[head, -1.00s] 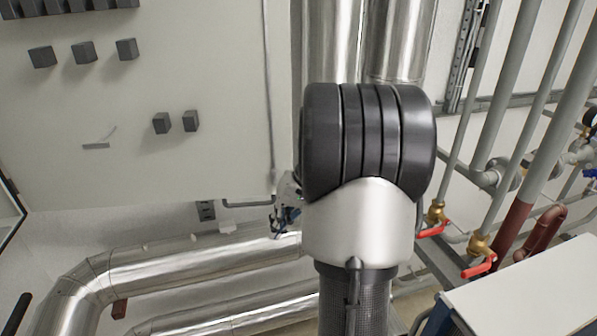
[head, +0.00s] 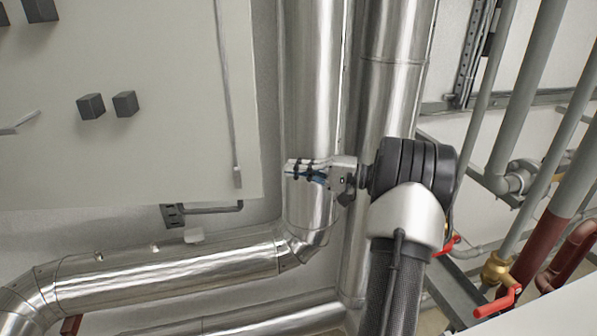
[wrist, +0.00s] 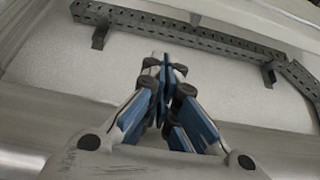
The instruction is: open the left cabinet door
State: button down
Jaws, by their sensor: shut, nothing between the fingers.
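A pale grey cabinet front (head: 150,150) fills the upper left of the head view. Dark square blocks (head: 108,105) stick out from it. A thin vertical rod (head: 228,100) runs down near its right edge. I cannot tell whether this front is the left door. My gripper (head: 290,169) is shut and empty. It points left, in front of a vertical silver pipe and to the right of the cabinet's edge, apart from the cabinet. In the wrist view its blue-padded fingers (wrist: 164,72) meet; the cabinet front cannot be made out there.
Silver pipes stand upright (head: 310,80) behind my gripper, and another runs low along the wall (head: 180,265). At the right are grey pipes and a valve with a red lever (head: 497,302). A perforated metal rail (wrist: 190,35) crosses a white wall in the wrist view.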

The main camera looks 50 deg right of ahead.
jog(key=w+a, duration=0.3)
jog(key=a, duration=0.3)
dwell(0.5)
